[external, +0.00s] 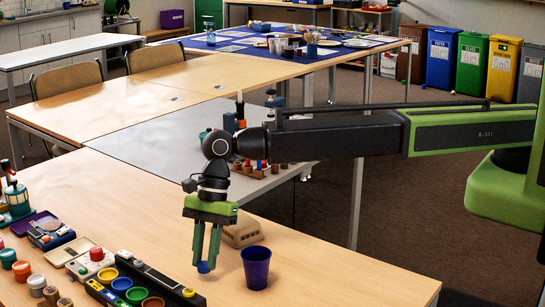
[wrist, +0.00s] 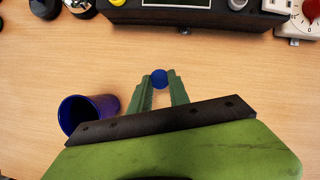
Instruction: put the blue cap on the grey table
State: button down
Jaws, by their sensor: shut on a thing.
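The blue cap (external: 203,267) is a small round blue piece between the fingertips of my gripper (external: 206,262). In the wrist view the cap (wrist: 159,79) shows at the tips of the two green fingers of my gripper (wrist: 160,84). My gripper is shut on it, pointing down over the wooden table; I cannot tell whether the cap touches the wood. The grey table (external: 185,140) is the grey top behind my gripper, partly hidden by my arm.
A dark blue cup (external: 257,268) stands right of my gripper, and it shows at left in the wrist view (wrist: 88,116). A tan block (external: 243,232) lies behind it. A black tray (external: 150,282) with coloured cups is at left. Several pegs in a wooden holder (external: 262,172) stand on the grey table.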

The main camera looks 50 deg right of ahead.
jog(key=w+d+r+p, duration=0.4)
jog(key=d+r+p, duration=0.35)
jog(key=d, duration=0.35)
jog(key=s+a+f+b, duration=0.1)
jog(key=a+f+b, duration=0.1)
jog(key=a, duration=0.1)
jog(key=s+a+f+b, duration=0.1)
jog(key=a+f+b, duration=0.1)
jog(key=a+b, duration=0.1)
jog(key=s+a+f+b, duration=0.1)
jog(key=a+f+b, duration=0.1)
jog(key=a, duration=0.2)
jog(key=shift+s+a+f+b, duration=0.25)
jog(key=shift+s+a+b, duration=0.1)
jog(key=shift+s+b, duration=0.05)
jog(key=shift+s+a, duration=0.15)
jog(key=shift+a, duration=0.05)
notch_tip(320, 180, down, 4)
jog(key=b, duration=0.4)
jog(key=shift+r, duration=0.25)
jog(key=shift+f, duration=0.25)
jog(key=c, duration=1.2)
grip_release()
jog(key=shift+c, duration=0.2)
